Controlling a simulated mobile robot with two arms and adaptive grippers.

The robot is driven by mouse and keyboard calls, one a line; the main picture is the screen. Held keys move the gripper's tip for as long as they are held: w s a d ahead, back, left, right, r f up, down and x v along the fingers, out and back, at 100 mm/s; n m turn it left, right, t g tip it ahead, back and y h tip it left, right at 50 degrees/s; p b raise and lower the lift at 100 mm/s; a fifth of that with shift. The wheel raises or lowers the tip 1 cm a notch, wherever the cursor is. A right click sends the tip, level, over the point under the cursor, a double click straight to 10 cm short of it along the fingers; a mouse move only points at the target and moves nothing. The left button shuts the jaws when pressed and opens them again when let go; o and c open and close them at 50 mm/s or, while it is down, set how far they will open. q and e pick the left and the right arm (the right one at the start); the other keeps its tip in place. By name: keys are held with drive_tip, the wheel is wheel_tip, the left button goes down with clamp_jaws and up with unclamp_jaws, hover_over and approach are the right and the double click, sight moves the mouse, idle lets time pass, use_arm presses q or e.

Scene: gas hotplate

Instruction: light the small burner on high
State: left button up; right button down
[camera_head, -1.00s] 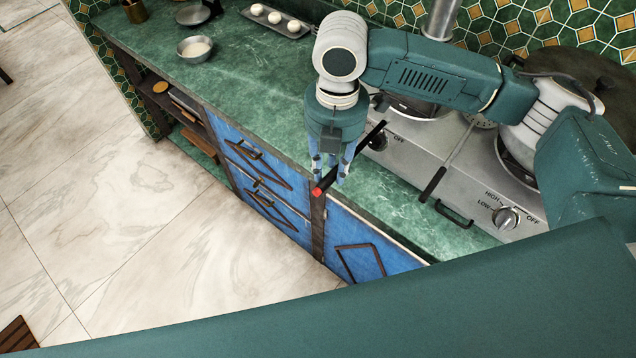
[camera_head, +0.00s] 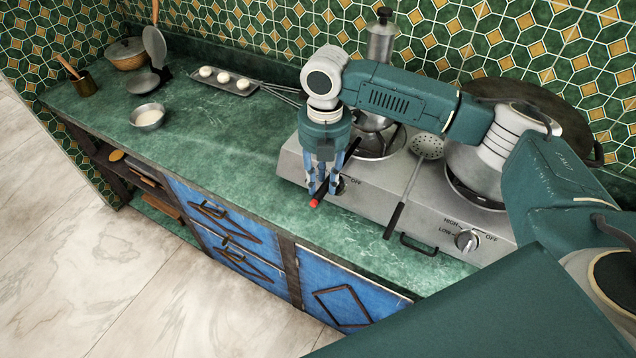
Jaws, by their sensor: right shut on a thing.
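A gas hotplate (camera_head: 425,205) stands on the green counter. Its left burner (camera_head: 375,145) is partly hidden by my right arm; its right burner (camera_head: 470,195) is also partly covered. No flame is visible. The left knob (camera_head: 341,185), beside an OFF label, is partly behind my right gripper. The right knob (camera_head: 467,241) has HIGH, LOW and OFF labels. My right gripper (camera_head: 322,187) points down, shut on a black stick-shaped lighter (camera_head: 324,186) with a red end, in front of the left knob. My left gripper is out of view.
A slotted ladle (camera_head: 408,185) lies across the hotplate, its handle toward the front edge. A bowl (camera_head: 147,117), a tray of white round items (camera_head: 222,80) and pans stand on the left. The middle of the counter (camera_head: 215,140) is clear.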

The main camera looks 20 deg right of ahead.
drive_tip(key=shift+w+d, duration=0.25)
drive_tip(key=shift+d, duration=0.05)
idle(0.4)
drive_tip(key=shift+w+d, duration=0.15)
drive_tip(key=shift+s+a+r+p, duration=0.1)
drive_tip(key=shift+s+a+p, duration=0.25)
drive_tip(key=shift+p, duration=0.4)
drive_tip(key=shift+a, duration=0.2)
drive_tip(key=shift+s, duration=0.15)
